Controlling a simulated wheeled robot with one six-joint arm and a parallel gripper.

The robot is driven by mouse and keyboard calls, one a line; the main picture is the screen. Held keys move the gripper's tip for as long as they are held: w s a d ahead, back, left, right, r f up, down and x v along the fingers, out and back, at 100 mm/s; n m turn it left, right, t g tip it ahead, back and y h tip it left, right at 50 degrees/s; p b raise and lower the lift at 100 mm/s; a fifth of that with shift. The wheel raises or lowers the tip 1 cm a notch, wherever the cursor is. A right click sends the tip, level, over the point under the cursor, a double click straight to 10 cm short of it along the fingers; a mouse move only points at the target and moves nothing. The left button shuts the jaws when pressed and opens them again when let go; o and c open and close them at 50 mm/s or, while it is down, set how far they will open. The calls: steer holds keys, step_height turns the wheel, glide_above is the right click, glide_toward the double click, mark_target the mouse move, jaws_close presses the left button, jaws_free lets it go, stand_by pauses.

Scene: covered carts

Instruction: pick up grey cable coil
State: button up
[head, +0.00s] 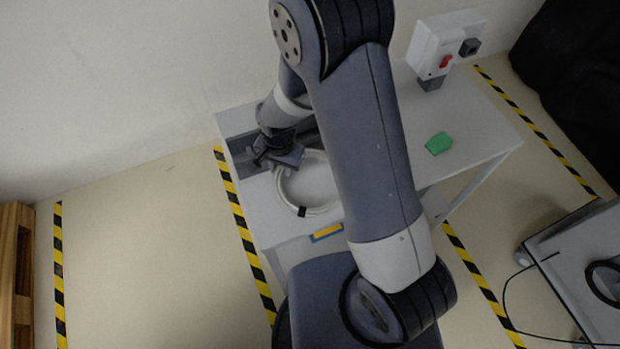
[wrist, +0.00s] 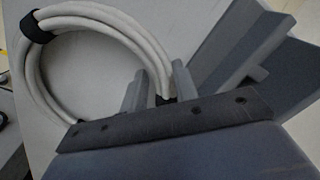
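The grey cable coil (head: 308,209) lies on the grey cart top, with a black tie on its near edge. My arm crosses in front of its right part in the head view. My gripper (head: 278,158) is low at the coil's far left edge. In the wrist view the coil (wrist: 92,18) runs down between the two fingers of my gripper (wrist: 158,88), one on each side of the strands. The fingers are close to the strands, but I cannot tell whether they press on them. The fingertips are partly hidden.
The cart top (head: 475,115) also bears a green object (head: 438,143) and a white box with a red switch (head: 446,62). A second cart (head: 590,260) with a black cable is at the right.

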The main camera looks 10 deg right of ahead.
jaws_close()
steer(key=shift+r, duration=0.15)
stand_by(0.4)
